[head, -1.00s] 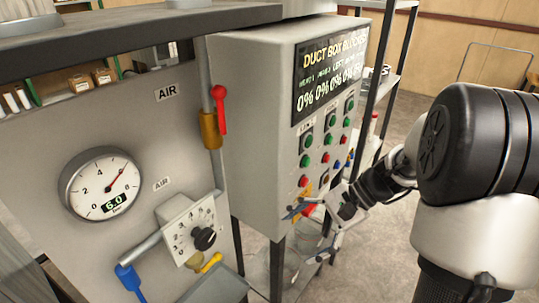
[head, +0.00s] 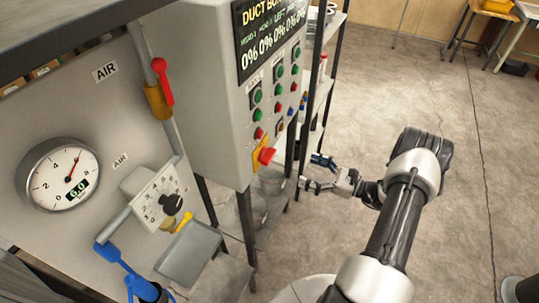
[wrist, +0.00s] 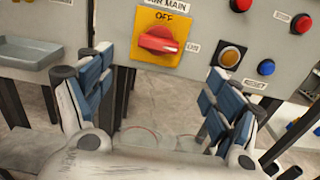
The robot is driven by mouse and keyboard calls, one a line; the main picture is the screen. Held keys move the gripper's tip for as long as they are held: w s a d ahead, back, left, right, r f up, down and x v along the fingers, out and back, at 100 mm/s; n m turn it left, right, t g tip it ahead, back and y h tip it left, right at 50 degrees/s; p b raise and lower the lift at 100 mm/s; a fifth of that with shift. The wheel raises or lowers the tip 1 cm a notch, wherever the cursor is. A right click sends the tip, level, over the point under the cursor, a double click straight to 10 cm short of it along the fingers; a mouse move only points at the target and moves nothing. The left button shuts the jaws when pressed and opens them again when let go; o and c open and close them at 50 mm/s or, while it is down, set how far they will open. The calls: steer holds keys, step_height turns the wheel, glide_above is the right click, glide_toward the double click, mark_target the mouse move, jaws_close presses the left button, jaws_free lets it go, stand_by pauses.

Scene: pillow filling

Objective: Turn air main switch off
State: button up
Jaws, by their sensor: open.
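The air main switch (wrist: 159,41) is a red rotary knob on a yellow plate, with "OFF" above it and an "AIR MAIN" label at the top edge of the wrist view. In the head view the red knob (head: 266,156) sticks out at the lower front corner of the grey control box. My gripper (head: 312,172) is open and empty, to the right of the switch and apart from it. In the wrist view its blue-padded fingers (wrist: 160,100) are spread wide, with the knob above and between them. The knob's handle lies roughly horizontal.
Red and blue buttons and an amber lamp (wrist: 229,57) sit right of the switch. A pressure gauge (head: 58,175) reading 6.0, a red valve lever (head: 163,82) and a grey tray (head: 190,250) are at left. Black shelf posts stand beside the box.

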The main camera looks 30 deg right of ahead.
mark_target(273, 157)
steer(key=x, duration=1.5)
steer(key=shift+a, duration=0.15)
steer(key=shift+c, duration=0.2)
steer(key=c, duration=1)
